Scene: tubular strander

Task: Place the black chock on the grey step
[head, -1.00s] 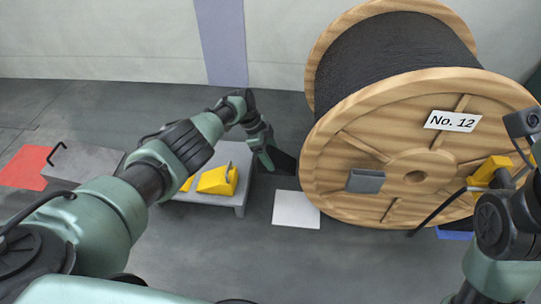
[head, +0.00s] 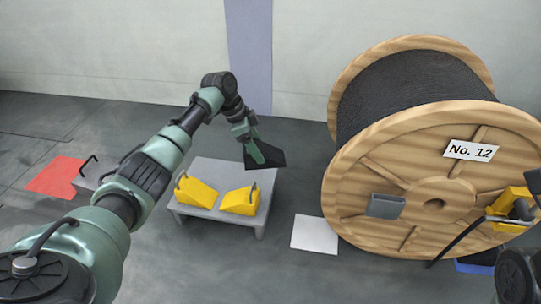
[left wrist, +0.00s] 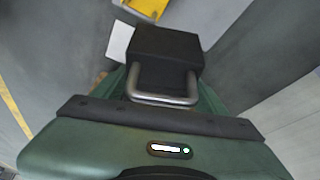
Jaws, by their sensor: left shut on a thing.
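My left gripper (head: 256,148) is shut on the black chock (head: 275,157) and holds it at the far right corner of the grey step (head: 218,172). The chock seems to be in the air; its exact height over the step is hard to tell. In the left wrist view the black chock (left wrist: 168,42) shows with its metal handle (left wrist: 163,99) between the fingers. Two yellow chocks, one on the left (head: 198,193) and one on the right (head: 241,201), stand on the front part of the step.
A large wooden cable reel (head: 436,180) stands on the right. A white sheet (head: 315,234) lies on the floor between step and reel. A grey block with a black handle (head: 92,177) and a red mat (head: 57,178) are on the left. The step's back part is clear.

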